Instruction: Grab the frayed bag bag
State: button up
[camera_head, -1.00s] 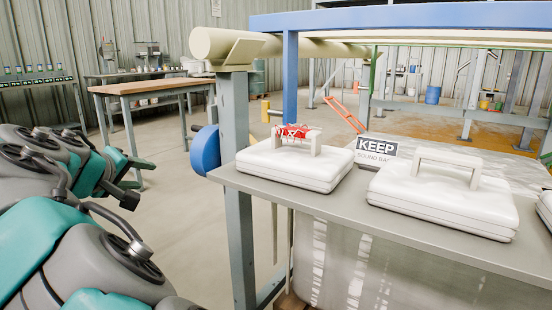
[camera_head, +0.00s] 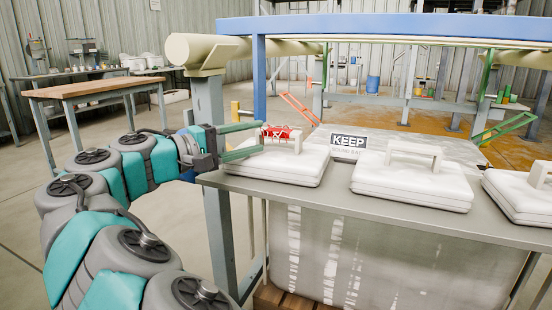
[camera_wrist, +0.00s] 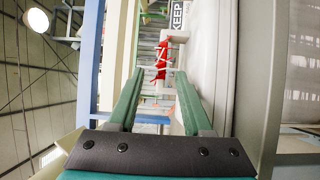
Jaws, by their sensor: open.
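The frayed bag (camera_head: 275,166) is a white, flat, pillow-like block with a raised handle, at the left end of the grey table. Red frayed strands (camera_head: 278,132) wrap the left part of its handle; they also show in the wrist view (camera_wrist: 162,58). My gripper (camera_head: 262,138) is open, with its green fingers at the bag's left side, level with the handle. In the wrist view my gripper (camera_wrist: 160,74) has its fingers apart, with the red strands beyond the tips between them. Nothing is held. Whether a finger touches the bag cannot be told.
A second white bag (camera_head: 410,182) and a third (camera_head: 519,196) lie to the right on the grey table (camera_head: 330,203). A KEEP sign (camera_head: 348,142) stands behind the bags. A blue overhead beam (camera_head: 400,27) and its post stand close behind my gripper. A wooden-topped bench (camera_head: 90,88) is at left.

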aim_at(272, 135)
jog(key=x, duration=0.5)
jog(key=shift+w+f, duration=0.15)
jog(key=shift+f, duration=0.05)
grip_shut()
dwell(1.2)
